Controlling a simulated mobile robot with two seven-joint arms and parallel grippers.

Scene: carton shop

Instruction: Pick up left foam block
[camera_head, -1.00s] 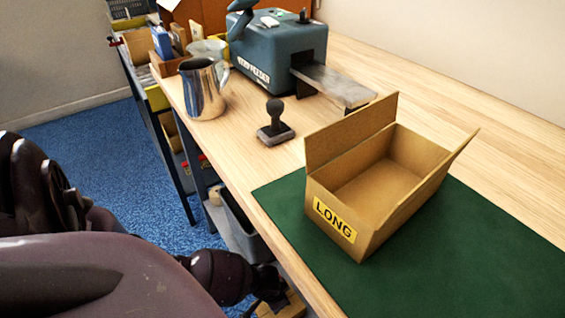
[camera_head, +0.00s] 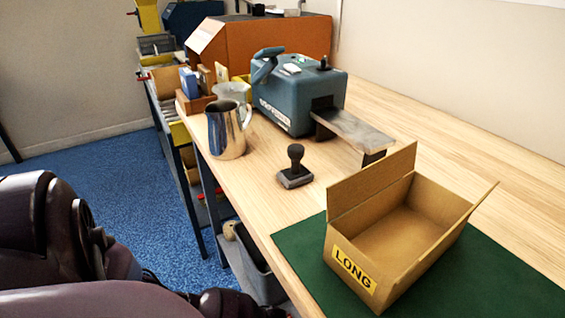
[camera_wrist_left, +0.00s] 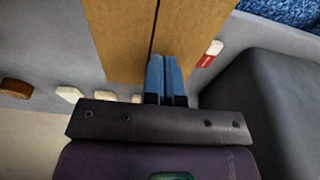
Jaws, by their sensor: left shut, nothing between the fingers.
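My left gripper (camera_wrist_left: 165,78) shows in the left wrist view, its two blue fingers together with nothing between them. The fingertips point at a brown board-like surface with a dark seam; contact cannot be judged. Small cream pieces (camera_wrist_left: 70,94) lie on a grey surface to the left of the fingers, and part of another is hidden behind the gripper mount. I cannot tell whether any is the left foam block. In the head view my left arm is at the lower left, and its fingers are out of frame. My right gripper is not in view.
An open carton (camera_head: 353,268) marked LONG stands on a green mat (camera_head: 300,262). A stamp (camera_head: 295,170), metal jug (camera_head: 226,132) and blue-grey machine (camera_head: 300,98) stand on the wooden bench. A grey bin (camera_head: 258,270) is under it. A dark grey shape (camera_wrist_left: 255,105) is right of my fingers.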

